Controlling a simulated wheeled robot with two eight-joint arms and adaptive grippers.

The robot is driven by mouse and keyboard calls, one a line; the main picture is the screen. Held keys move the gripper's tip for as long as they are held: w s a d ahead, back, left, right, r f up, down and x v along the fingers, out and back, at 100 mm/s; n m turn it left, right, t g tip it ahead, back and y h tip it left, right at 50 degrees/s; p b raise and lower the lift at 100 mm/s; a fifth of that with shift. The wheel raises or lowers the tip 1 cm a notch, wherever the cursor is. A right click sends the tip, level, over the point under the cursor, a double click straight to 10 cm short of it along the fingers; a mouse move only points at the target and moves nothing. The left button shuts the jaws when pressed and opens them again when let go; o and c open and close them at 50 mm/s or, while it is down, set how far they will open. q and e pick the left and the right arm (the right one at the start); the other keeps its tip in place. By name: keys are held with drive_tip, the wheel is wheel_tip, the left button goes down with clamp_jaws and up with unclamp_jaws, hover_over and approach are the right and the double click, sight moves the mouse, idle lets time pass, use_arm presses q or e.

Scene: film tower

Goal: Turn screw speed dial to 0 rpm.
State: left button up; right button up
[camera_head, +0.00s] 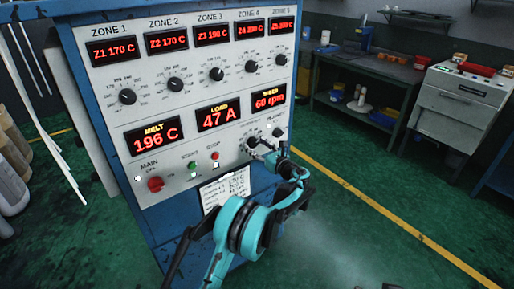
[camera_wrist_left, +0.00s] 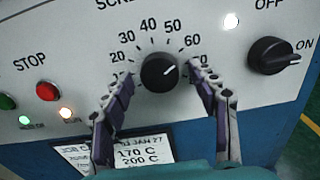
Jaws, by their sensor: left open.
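The black screw speed dial (camera_wrist_left: 160,72) sits in the middle of the left wrist view, its white pointer aimed up and right toward 60. Printed numbers 20 to 60 show around it; lower marks are partly covered by the fingers. My left gripper (camera_wrist_left: 165,85) is open, one finger on each side of the dial and slightly below it. Whether they touch it I cannot tell. In the head view the left gripper (camera_head: 266,153) is at the panel's lower right, partly covering the dial (camera_head: 252,142). The speed display (camera_head: 268,98) reads 60 rpm.
An ON/OFF selector (camera_wrist_left: 272,55) lies right of the dial, a red stop button (camera_wrist_left: 48,91) to its left. A paper card (camera_wrist_left: 118,155) hangs below. The control panel (camera_head: 120,75) also has zone knobs above. A workbench (camera_head: 372,70) stands behind, across open green floor.

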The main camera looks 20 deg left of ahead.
use_arm(q)
drive_tip(key=c, duration=1.1)
